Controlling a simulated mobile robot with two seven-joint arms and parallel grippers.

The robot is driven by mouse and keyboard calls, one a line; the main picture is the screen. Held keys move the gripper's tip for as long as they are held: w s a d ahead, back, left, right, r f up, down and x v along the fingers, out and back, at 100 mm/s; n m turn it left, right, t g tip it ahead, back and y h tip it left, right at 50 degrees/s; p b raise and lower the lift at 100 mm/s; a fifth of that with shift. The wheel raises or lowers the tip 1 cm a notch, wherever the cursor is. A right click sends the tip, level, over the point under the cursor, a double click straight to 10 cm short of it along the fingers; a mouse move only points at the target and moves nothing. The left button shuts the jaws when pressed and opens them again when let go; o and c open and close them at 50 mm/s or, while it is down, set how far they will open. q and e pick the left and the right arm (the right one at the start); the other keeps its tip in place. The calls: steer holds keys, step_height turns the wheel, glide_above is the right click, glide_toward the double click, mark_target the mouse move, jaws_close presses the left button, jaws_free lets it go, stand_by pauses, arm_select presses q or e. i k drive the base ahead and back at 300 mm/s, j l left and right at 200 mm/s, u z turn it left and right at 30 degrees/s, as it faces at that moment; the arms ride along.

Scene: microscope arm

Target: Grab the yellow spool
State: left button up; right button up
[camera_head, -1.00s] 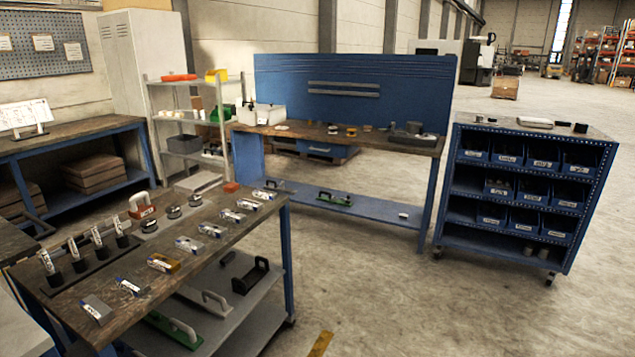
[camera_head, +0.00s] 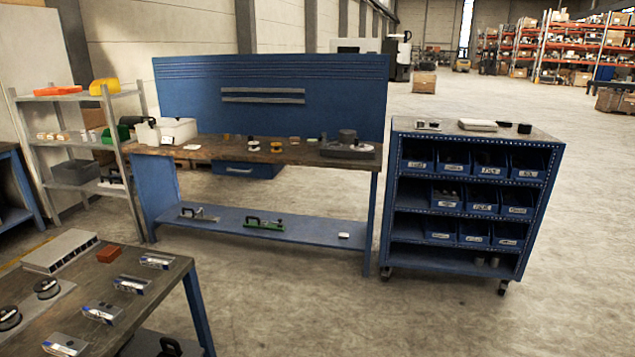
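Several small round, spool-like items stand on the wooden top of the blue workbench (camera_head: 205,151). One small yellowish item (camera_head: 227,137) is left of the middle of that top, and another yellow-brown one (camera_head: 295,141) is further right. Neither of my grippers is in view.
A wooden-topped table (camera_head: 150,310) with spools and boxes is at the lower left. A blue bin cart (camera_head: 395,170) stands right of the workbench. A shelf rack (camera_head: 75,98) with a yellow bin (camera_head: 104,86) is at left. Open floor (camera_head: 320,310) lies in front.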

mark_target(276, 149)
steer(key=i+z, duration=0.15)
steer(key=i, duration=1.25)
steer(key=i+u, duration=0.25)
steer(key=i, duration=0.2)
steer(key=i+l+u, duration=0.1)
steer(key=i+u, duration=0.15)
steer(key=i, duration=0.2)
steer(key=i+l+u, duration=0.15)
steer(key=i+u, duration=0.15)
steer(key=i, duration=0.15)
